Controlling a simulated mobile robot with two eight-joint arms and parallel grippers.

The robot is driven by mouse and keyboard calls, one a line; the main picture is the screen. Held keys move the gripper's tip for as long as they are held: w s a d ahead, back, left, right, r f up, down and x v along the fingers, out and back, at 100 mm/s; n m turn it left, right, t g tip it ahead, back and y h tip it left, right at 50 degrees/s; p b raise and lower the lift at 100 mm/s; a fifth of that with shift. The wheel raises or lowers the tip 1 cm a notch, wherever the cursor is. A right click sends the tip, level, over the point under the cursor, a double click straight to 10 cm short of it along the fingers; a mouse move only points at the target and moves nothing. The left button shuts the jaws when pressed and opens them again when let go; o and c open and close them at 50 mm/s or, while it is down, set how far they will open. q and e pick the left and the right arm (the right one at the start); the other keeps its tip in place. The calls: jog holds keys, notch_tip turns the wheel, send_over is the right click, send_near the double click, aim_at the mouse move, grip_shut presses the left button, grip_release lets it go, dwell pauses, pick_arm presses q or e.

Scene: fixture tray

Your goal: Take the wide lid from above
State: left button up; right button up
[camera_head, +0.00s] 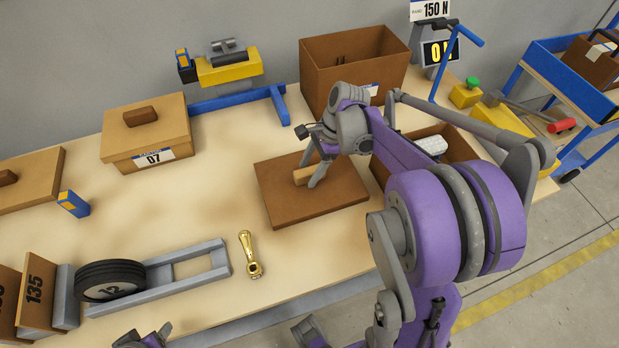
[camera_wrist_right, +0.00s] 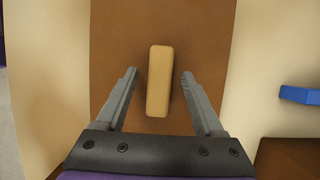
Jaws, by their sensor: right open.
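The wide lid (camera_head: 285,205) is a flat brown board lying on the table, with a light wooden block handle (camera_head: 305,174) on its top. My right gripper (camera_head: 316,172) is over the lid from above. In the right wrist view, the handle (camera_wrist_right: 159,80) stands between the two open fingers (camera_wrist_right: 158,85), with a gap on each side. The lid's brown surface (camera_wrist_right: 115,50) fills the middle of that view. Part of the lid is hidden by my right arm in the head view. My left gripper (camera_head: 145,338) shows only partly at the bottom edge; its jaws are unclear.
An open brown box (camera_head: 345,70) stands behind the lid, and another open box (camera_head: 455,145) is to its right. A lidded box marked 07 (camera_head: 150,150) is at the left. A brass handle (camera_head: 249,255) and a grey rack with a wheel (camera_head: 112,280) lie nearer the front.

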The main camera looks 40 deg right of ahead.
jog(key=shift+f, duration=0.2)
grip_shut()
dwell(0.4)
notch_tip(320, 180, up, 10)
jog(key=shift+r+p, duration=0.1)
jog(key=shift+p, duration=0.4)
pick_arm(q)
jog(key=shift+r, duration=0.5)
pick_arm(e)
notch_tip(320, 180, up, 16)
jog(key=p, duration=0.9)
send_over(310, 170)
pick_arm(q)
jog(key=w+r+t, duration=0.1)
jog(key=w+r, duration=0.3)
jog(key=r, duration=0.8)
jog(key=shift+w, duration=0.4)
pick_arm(e)
jog(key=shift+w, duration=0.2)
